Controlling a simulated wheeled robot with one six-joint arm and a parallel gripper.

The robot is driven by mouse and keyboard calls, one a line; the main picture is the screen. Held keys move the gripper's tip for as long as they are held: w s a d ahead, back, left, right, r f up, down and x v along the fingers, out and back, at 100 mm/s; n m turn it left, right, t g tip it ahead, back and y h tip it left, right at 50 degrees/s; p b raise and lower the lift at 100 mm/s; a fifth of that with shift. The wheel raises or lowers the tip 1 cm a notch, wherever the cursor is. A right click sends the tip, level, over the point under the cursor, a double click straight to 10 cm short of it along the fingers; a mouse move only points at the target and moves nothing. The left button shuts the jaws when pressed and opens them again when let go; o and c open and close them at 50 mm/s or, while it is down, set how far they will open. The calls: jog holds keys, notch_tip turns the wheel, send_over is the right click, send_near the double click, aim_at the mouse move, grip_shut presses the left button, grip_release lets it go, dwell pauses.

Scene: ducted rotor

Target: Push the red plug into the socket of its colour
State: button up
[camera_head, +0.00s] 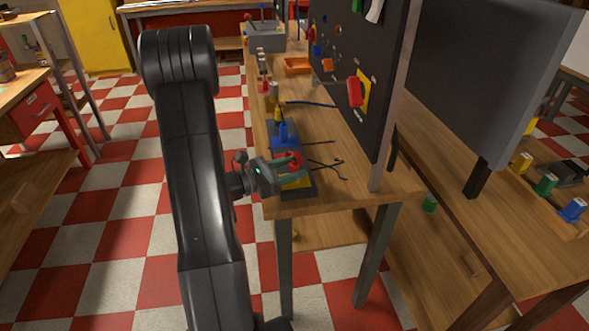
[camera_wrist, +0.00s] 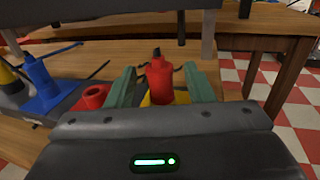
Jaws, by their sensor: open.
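The red plug (camera_wrist: 160,82) stands upright between the two green fingers of my gripper (camera_wrist: 161,88) in the wrist view, with a dark tip on top. Gaps show on both sides, so the fingers are open around it and not clamped. In the head view my gripper (camera_head: 291,171) is at the near end of the dark rack on the bench, with the red plug (camera_head: 294,159) partly hidden by the fingers. A short red hollow cylinder (camera_wrist: 94,96) is left of the fingers in the wrist view.
A blue plug (camera_wrist: 42,82) with a cable stands farther left. Dark cables (camera_head: 325,164) lie right of the rack. A tall dark panel (camera_head: 372,40) with coloured fittings and a red block (camera_head: 355,91) rises behind. An orange tray (camera_head: 298,65) lies farther back on the bench (camera_head: 340,190).

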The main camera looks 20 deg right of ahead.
aim_at(294, 164)
jog(key=shift+d, duration=0.55)
jog(key=shift+c, duration=0.2)
jog(key=c, duration=1)
notch_tip(294, 164, up, 10)
jog(key=shift+p, duration=0.5)
